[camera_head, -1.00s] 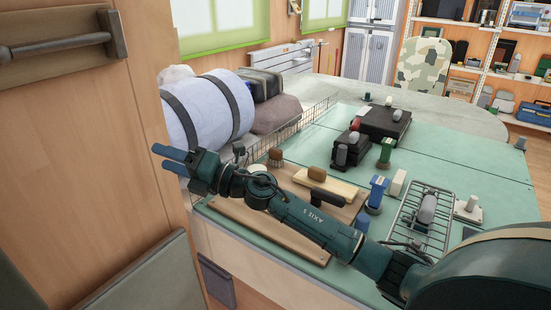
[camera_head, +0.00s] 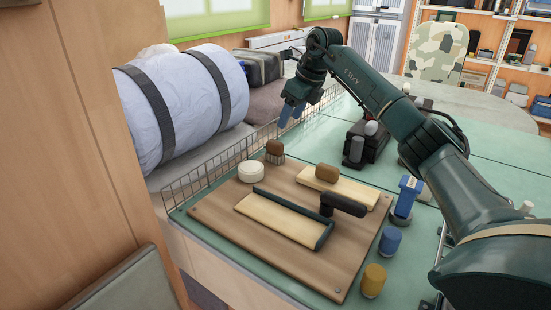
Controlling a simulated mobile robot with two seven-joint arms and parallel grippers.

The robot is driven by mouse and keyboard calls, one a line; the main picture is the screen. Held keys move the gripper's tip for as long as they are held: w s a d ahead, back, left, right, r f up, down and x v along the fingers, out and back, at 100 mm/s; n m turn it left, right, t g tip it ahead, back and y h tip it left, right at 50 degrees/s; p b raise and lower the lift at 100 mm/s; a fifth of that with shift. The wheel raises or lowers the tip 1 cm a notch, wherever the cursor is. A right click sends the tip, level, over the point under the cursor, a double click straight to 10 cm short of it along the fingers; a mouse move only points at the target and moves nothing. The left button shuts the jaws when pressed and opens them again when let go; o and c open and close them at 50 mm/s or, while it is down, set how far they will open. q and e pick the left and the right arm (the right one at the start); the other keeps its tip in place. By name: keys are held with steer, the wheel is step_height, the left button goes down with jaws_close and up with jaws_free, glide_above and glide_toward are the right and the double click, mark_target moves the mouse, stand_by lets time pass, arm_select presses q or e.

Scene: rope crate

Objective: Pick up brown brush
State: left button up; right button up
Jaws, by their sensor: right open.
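The brown brush (camera_head: 274,148) stands at the back edge of a brown wooden board (camera_head: 215,212), with its brown block on top and pale bristles below. My right gripper (camera_head: 290,113) is just above and slightly right of the brush, its blue fingers pointing down toward it. It is open and empty, and it does not touch the brush. My left gripper is not in view.
A white round roll (camera_head: 250,171) stands left of the brush. A wire rack (camera_head: 215,172) edges the table behind.

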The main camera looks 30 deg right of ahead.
mark_target(278, 142)
steer(key=x, duration=0.7)
steer(key=shift+a+f+b, duration=0.15)
steer(key=shift+f+b, duration=0.05)
steer(key=shift+b, duration=0.15)
steer(key=shift+b+x, duration=0.3)
steer(key=shift+x, duration=2.5)
steer(key=shift+w, duration=0.15)
steer(key=shift+r, duration=0.1)
steer(key=c, duration=1.1)
